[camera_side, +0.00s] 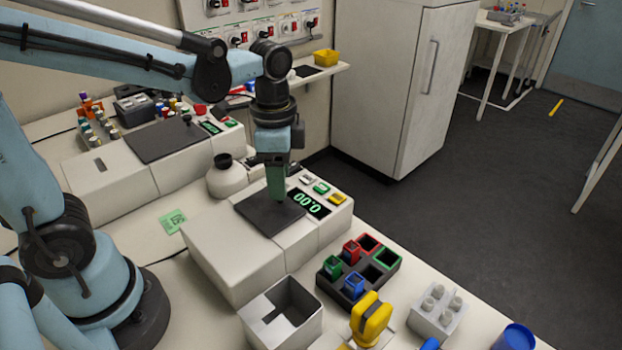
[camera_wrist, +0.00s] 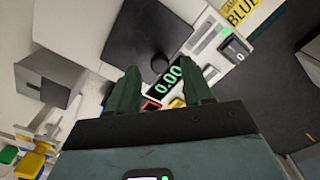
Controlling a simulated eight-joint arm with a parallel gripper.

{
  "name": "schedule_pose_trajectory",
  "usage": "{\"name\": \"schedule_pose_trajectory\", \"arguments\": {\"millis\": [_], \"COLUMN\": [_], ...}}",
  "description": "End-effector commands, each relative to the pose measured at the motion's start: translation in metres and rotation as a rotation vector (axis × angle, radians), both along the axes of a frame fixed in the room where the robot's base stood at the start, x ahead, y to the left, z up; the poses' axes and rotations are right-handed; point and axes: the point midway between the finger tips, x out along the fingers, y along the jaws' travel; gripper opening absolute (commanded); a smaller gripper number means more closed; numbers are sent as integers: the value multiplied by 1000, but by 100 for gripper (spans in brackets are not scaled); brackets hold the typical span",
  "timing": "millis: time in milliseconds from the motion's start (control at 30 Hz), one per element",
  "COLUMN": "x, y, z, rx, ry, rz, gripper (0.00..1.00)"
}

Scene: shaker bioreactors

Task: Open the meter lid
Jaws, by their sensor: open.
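The meter (camera_side: 225,250) is a white box with a green 0.00 display (camera_side: 309,203) and coloured buttons. Its dark square lid (camera_side: 258,221) lies flat and shut on top. In the wrist view the lid (camera_wrist: 135,38) shows a round black knob (camera_wrist: 160,63) near its edge by the display (camera_wrist: 166,80). My gripper (camera_side: 277,197) points straight down over the lid's display-side edge. Its green fingers are apart in the wrist view (camera_wrist: 162,74), with the knob visible just beyond the gap between the tips. In the side view the fingers hide the knob, so contact cannot be told.
A second similar meter with a dark lid (camera_side: 160,142) stands behind at left. A round white vessel (camera_side: 228,178) stands close behind my gripper. In front are an open grey box (camera_side: 275,335), a dark rack (camera_side: 335,290) with coloured cuvettes, and a yellow object (camera_side: 371,318).

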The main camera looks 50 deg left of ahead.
Motion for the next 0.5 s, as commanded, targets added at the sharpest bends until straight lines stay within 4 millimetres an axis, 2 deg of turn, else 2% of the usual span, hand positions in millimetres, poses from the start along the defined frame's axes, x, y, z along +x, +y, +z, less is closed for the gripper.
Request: {"name": "schedule_pose_trajectory", "arguments": {"millis": [200, 500], "x": [0, 0], "y": [0, 0], "z": [-15, -18], "rx": [-1, 0], "ry": [-1, 0], "rz": [0, 0], "gripper": [50, 50]}}
